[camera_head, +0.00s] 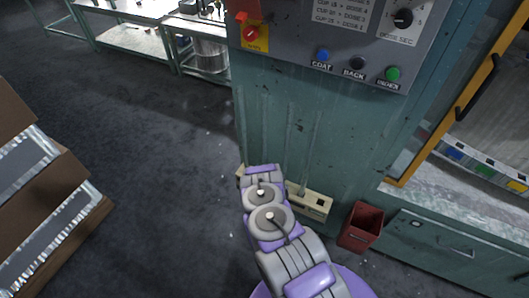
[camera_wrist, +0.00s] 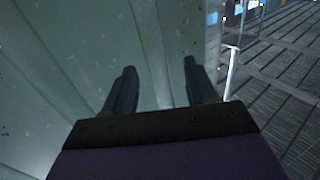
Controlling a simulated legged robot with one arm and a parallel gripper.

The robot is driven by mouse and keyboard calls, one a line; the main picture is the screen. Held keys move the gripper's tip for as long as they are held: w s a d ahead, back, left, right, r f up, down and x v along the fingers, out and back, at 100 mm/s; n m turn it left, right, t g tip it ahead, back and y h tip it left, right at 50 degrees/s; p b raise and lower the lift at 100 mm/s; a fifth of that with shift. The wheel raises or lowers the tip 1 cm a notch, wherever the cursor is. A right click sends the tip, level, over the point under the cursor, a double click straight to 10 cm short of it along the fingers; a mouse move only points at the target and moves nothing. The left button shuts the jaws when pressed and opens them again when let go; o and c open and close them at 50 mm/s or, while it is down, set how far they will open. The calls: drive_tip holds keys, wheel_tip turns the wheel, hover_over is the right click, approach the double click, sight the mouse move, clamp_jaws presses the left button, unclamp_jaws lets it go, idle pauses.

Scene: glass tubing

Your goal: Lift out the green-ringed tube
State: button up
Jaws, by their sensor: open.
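My gripper (camera_wrist: 158,76) shows in the wrist view with its two dark fingers spread apart and nothing between them. It faces a pale green panel surface. In the head view my purple and grey arm reaches down in front of the green cabinet, and the gripper itself cannot be made out there. I cannot make out a green-ringed tube in either view.
A green machine cabinet (camera_head: 290,120) with a control panel (camera_head: 330,40) stands ahead. A yellow-framed opening (camera_head: 450,105) holds a rack with coloured blocks (camera_head: 480,165) at right. A red bin (camera_head: 361,228) hangs low.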

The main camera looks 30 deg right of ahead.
drive_tip(key=b+x, duration=0.1)
drive_tip(key=x, duration=0.4)
drive_tip(key=shift+d+r+b, duration=0.1)
drive_tip(key=shift+r+b, duration=0.1)
drive_tip(key=shift+b, duration=0.2)
clamp_jaws()
drive_tip(key=shift+r, duration=0.1)
